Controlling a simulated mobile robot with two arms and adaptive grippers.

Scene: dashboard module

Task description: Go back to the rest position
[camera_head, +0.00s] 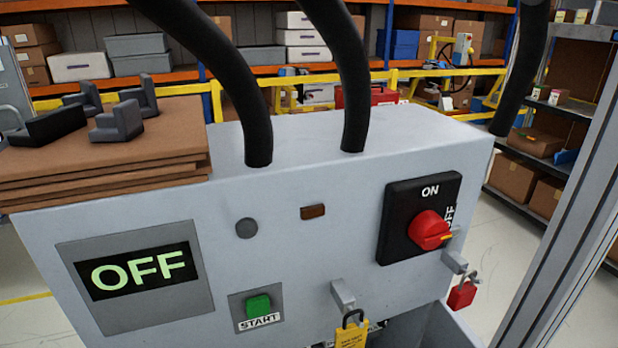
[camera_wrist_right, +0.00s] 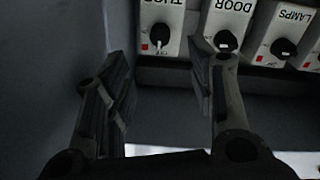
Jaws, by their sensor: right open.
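My right gripper (camera_wrist_right: 160,95) shows in the right wrist view with its two dark fingers spread apart and nothing between them. Beyond its fingertips is a row of light-coloured switch boxes with black knobs, among them one labelled DOOR (camera_wrist_right: 228,30) and one labelled LAMPS (camera_wrist_right: 288,38). The label of the box at the left (camera_wrist_right: 160,25) is hard to read. Neither gripper shows in the head view. There, a grey dashboard module (camera_head: 330,190) carries a display reading OFF (camera_head: 138,270), a green START button (camera_head: 259,306) and a red rotary switch (camera_head: 430,229) on a black plate.
Brown boards (camera_head: 110,155) with dark grey blocks lie at the left. Thick black cables rise from the module's top. A dark wall (camera_wrist_right: 50,80) stands left of my right gripper.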

